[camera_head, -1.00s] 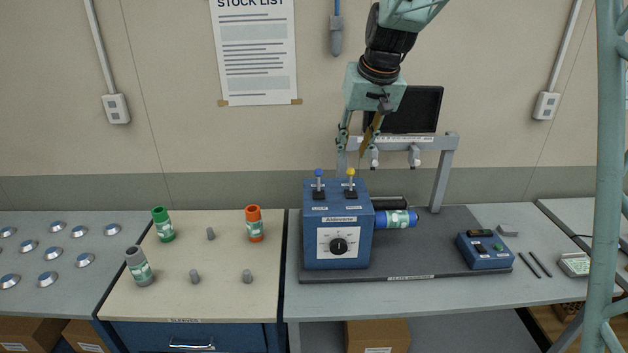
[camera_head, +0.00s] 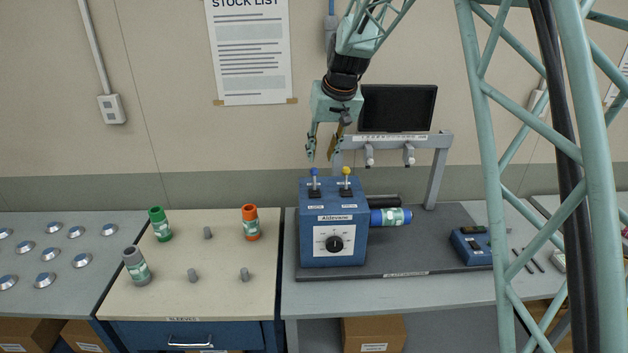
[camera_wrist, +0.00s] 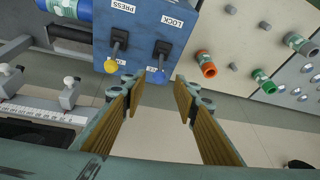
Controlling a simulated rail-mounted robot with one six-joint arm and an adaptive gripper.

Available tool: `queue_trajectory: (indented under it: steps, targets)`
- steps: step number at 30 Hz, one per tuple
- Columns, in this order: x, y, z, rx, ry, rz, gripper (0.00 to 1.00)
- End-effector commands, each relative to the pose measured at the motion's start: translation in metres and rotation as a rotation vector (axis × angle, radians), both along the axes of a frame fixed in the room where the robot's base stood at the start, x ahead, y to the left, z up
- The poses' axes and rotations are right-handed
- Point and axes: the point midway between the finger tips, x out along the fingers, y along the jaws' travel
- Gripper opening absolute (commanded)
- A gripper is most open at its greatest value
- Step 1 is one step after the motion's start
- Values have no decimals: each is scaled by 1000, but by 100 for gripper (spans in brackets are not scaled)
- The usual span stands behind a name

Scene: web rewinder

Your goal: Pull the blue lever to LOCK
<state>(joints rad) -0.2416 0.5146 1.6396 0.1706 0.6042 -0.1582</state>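The blue lever (camera_head: 314,173) stands upright on top of the blue machine box (camera_head: 333,223), left of the yellow lever (camera_head: 346,172). In the wrist view the blue-knobbed lever (camera_wrist: 159,76) is beside the LOCK label, and the yellow-knobbed lever (camera_wrist: 111,66) is beside the PRESS label. My gripper (camera_head: 320,157) hangs above and behind the box top, close to the blue lever. In the wrist view my gripper (camera_wrist: 162,86) has its fingers apart, with the blue knob near the gap between the tips. Nothing is held. Contact with the lever cannot be told.
A grey frame (camera_head: 400,143) with a dark screen (camera_head: 397,108) stands behind on the right. A blue roll (camera_head: 391,216) sticks out of the box's right side. The green (camera_head: 161,224), orange (camera_head: 250,222) and grey (camera_head: 136,265) sleeves stand on the left table.

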Motion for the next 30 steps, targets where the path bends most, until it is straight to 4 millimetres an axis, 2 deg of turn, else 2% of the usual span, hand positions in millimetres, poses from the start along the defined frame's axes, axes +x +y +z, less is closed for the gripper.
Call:
queue_trajectory:
  steps: [11,30]
  targets:
    - [4,2,-11,0,1,0,28]
    - [27,15,-75,-1,2,0,28]
